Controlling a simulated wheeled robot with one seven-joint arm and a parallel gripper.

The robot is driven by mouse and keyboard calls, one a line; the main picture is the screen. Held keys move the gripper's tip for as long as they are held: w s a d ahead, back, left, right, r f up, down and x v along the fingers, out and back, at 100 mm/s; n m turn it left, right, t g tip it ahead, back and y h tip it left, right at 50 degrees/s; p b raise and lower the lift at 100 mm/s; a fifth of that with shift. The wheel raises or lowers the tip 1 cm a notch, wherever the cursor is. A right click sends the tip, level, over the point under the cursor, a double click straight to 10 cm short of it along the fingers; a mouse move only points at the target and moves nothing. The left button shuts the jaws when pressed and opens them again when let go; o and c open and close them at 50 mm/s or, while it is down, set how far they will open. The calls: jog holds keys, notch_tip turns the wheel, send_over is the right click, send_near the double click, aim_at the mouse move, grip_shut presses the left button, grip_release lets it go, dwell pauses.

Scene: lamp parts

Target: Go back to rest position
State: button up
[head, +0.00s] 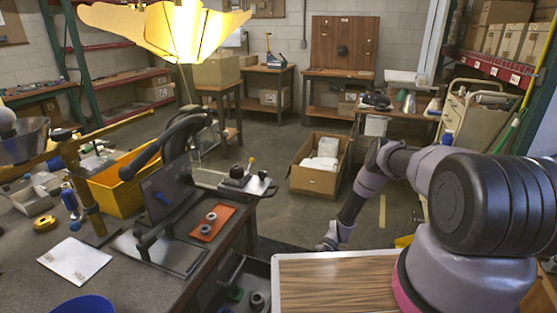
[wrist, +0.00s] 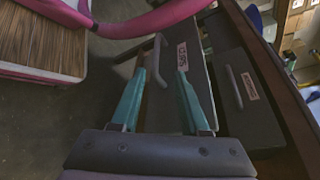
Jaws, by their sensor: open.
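My gripper (wrist: 162,76) shows two teal fingers standing apart, with nothing held between them. In the head view my arm bends down toward the floor beside the workbench, and my gripper's fingers are not clear there.
A workbench (head: 110,262) on the left carries a yellow bin (head: 118,196), an orange tray (head: 212,222) and a lit yellow lamp shade (head: 170,30) above. An open drawer (head: 228,302) under it holds small parts. A cardboard box (head: 318,180) stands on the floor behind my arm.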

jog(key=w+d+r+t+h, duration=0.2)
jog(key=w+r, duration=0.3)
jog(key=r, duration=0.5)
jog(key=w+d+r+t+h, duration=0.1)
jog(key=w+d+r, duration=0.1)
jog(key=w+r, duration=0.6)
jog(key=w+d+r+t+h, duration=0.2)
jog(key=w+r, duration=0.1)
jog(key=r, duration=0.8)
notch_tip(320, 180, up, 14)
jog(key=d+m+t+h, duration=0.1)
jog(key=d+m+t, duration=0.1)
jog(key=s+d+r+m+t+h, duration=0.1)
jog(key=s+r+t, duration=0.25)
jog(key=r, duration=0.55)
jog(key=s+d+r+m+t+h, duration=0.15)
jog(key=s+r, duration=0.35)
jog(key=r, duration=0.5)
jog(key=s+d+r+m+t, duration=0.1)
jog(key=s+r+t, duration=0.2)
jog(key=s, duration=0.5)
jog(key=s+d+r+m+t, duration=0.1)
jog(key=s+r+m+t, duration=0.1)
jog(key=s+r, duration=0.3)
jog(key=s+t, duration=0.1)
jog(key=s, duration=0.2)
jog(key=shift+d+r, duration=0.15)
jog(key=shift+r, duration=0.25)
